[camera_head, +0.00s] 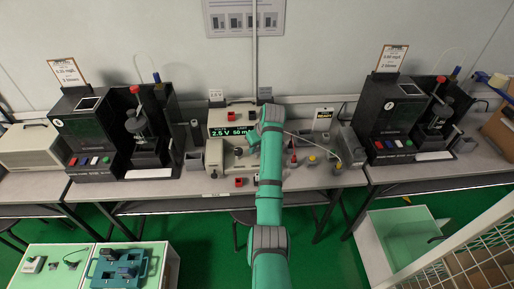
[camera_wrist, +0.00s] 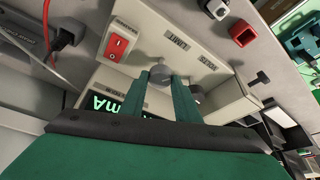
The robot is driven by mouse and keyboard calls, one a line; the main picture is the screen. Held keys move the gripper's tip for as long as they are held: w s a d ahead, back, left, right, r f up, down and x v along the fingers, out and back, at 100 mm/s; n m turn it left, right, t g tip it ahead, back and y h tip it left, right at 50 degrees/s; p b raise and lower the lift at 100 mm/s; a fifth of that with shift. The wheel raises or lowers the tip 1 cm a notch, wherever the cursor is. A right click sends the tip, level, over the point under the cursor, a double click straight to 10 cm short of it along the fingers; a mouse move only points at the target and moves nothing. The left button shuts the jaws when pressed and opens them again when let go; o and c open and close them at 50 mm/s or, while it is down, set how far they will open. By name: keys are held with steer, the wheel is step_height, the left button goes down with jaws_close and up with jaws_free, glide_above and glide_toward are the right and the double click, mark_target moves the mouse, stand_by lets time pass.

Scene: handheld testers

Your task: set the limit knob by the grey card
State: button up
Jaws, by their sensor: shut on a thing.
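The limit knob (camera_wrist: 160,75) is a round grey knob on the beige power supply (camera_wrist: 135,68), beside the "LIMIT" label in the wrist view. My gripper (camera_wrist: 166,84) is shut on it, one green finger on each side. In the head view, the supply's green display (camera_head: 233,132) reads 2.5 V and what looks like 50 mA. The grey card (camera_head: 264,92) stands behind the supply; its writing is too small to read.
A red rocker switch (camera_wrist: 117,43) sits on the panel near my gripper. Red and grey blocks lie on the bench in front. Black test stands flank the supply at left (camera_head: 85,130) and right (camera_head: 392,120). A cable runs along the bench to the right.

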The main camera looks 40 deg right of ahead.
steer(key=shift+m, duration=0.3)
steer(key=m, duration=0.1)
steer(key=m+h, duration=0.1)
steer(key=m, duration=0.1)
steer(key=shift+w+a+m+g+h, duration=0.1)
steer(key=shift+a+m+g+h, duration=0.1)
steer(key=shift+m+g+h, duration=0.1)
steer(key=m+g+h, duration=0.1)
steer(key=m, duration=0.3)
steer(key=shift+m, duration=0.3)
steer(key=m, duration=0.2)
steer(key=m+g+h, duration=0.1)
steer(key=m, duration=0.1)
steer(key=shift+w+a+m+g, duration=0.15)
steer(key=shift+w+m+g, duration=0.05)
steer(key=shift+m+g, duration=0.1)
steer(key=shift+w+m+g, duration=0.1)
steer(key=shift+m+g, duration=0.8)
steer(key=shift+m, duration=1.3)
steer(key=o, duration=1)
steer(key=shift+h, duration=0.3)
steer(key=shift+o, duration=0.2)
